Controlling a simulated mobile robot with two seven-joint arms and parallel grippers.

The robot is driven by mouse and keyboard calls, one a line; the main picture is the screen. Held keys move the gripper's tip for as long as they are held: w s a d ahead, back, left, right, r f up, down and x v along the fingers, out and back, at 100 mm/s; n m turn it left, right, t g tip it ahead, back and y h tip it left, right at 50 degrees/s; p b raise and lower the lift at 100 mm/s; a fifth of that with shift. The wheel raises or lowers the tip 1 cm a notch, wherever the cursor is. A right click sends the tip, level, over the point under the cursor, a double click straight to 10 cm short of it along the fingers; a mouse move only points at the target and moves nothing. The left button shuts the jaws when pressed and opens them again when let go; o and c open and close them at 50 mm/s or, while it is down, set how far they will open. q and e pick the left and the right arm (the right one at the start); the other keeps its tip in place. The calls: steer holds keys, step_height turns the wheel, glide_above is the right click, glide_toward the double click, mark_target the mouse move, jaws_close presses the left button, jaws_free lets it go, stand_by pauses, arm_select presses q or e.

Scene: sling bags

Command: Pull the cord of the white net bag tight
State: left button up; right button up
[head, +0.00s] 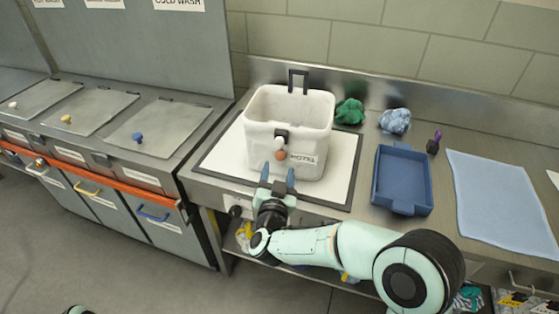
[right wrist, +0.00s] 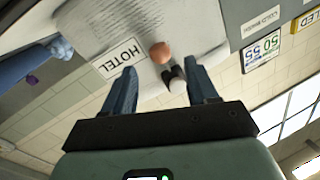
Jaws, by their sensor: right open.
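The white net bag (head: 257,112) stands upright and open-topped on a white mat with a dark border (head: 222,163). Its front carries a HOTEL label (head: 303,160), a black cord fitting (head: 282,134) and an orange-brown ball (head: 280,155). My right gripper (head: 277,177) is open in front of the bag, just below the ball. In the right wrist view the ball (right wrist: 160,53) and a black piece (right wrist: 177,74) show near the space between the blue fingers (right wrist: 163,85). I cannot tell whether the fingers touch anything. The cord itself is too small to make out. My left gripper is not in view.
A blue tray (head: 402,178) lies right of the mat, with green cloth (head: 350,111) and blue cloth (head: 395,120) behind. A light blue mat (head: 500,195) lies further right. Lidded bins (head: 150,132) stand at left. The wall backs the counter.

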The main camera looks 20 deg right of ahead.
mark_target(280, 160)
steer(key=x, duration=0.5)
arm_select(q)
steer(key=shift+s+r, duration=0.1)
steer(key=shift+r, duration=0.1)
